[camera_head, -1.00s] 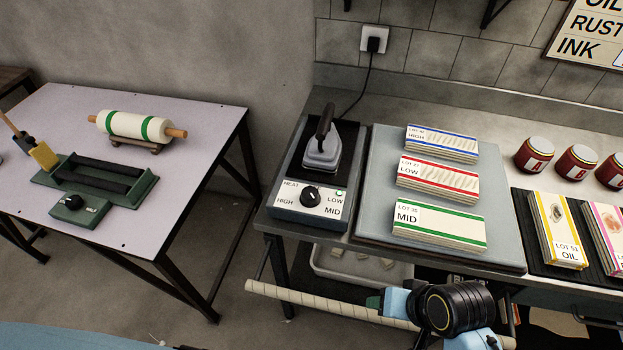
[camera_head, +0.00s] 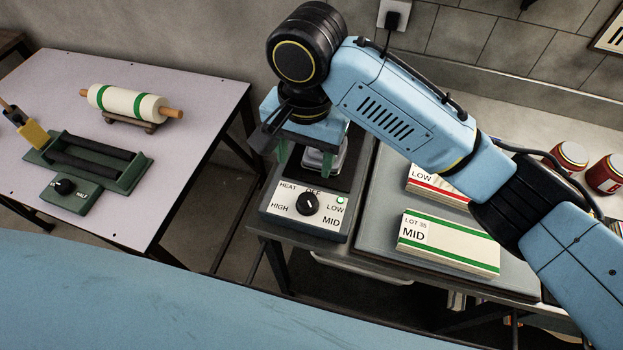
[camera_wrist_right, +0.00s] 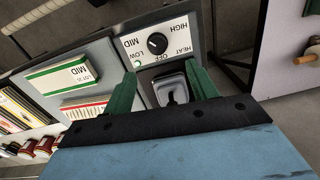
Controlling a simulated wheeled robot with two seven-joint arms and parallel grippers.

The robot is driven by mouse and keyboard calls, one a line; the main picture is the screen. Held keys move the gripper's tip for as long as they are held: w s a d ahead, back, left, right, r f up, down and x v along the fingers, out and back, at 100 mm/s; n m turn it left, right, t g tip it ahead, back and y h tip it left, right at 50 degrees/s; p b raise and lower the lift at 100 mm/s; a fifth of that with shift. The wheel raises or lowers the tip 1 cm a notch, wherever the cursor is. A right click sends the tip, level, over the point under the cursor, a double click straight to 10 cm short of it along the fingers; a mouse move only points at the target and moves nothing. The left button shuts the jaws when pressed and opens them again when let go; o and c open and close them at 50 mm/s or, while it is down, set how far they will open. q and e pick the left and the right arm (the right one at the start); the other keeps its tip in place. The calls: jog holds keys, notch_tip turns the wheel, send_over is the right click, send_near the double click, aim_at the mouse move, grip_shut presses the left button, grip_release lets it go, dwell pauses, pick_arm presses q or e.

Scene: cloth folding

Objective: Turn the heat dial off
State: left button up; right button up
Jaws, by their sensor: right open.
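The heat dial (camera_head: 307,204) is a black round knob on a white panel (camera_head: 281,210) marked HEAT, OFF, LOW, MID and HIGH, in front of the iron stand. It also shows in the right wrist view (camera_wrist_right: 157,44). I cannot tell surely which mark its pointer faces. My right gripper (camera_head: 304,162) is open, its green fingers pointing down just behind the panel, around the iron (camera_head: 341,155). In the right wrist view the fingers (camera_wrist_right: 163,80) are apart with the iron's handle between them, and the dial lies beyond the tips. My left gripper is out of view.
Card stacks marked LOW (camera_head: 432,183) and MID (camera_head: 447,243) lie on the grey board (camera_head: 372,225) right of the panel. Red jars (camera_head: 605,173) stand farther right. The left table (camera_head: 200,105) holds a roller (camera_head: 126,103) and a green device (camera_head: 128,180).

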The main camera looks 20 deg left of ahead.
aim_at(307, 199)
notch_tip(307, 199, down, 13)
jog(key=shift+w+d+r+b, duration=0.1)
jog(key=shift+w+d+b, duration=0.05)
jog(key=shift+b, duration=0.45)
jog(key=c, duration=1)
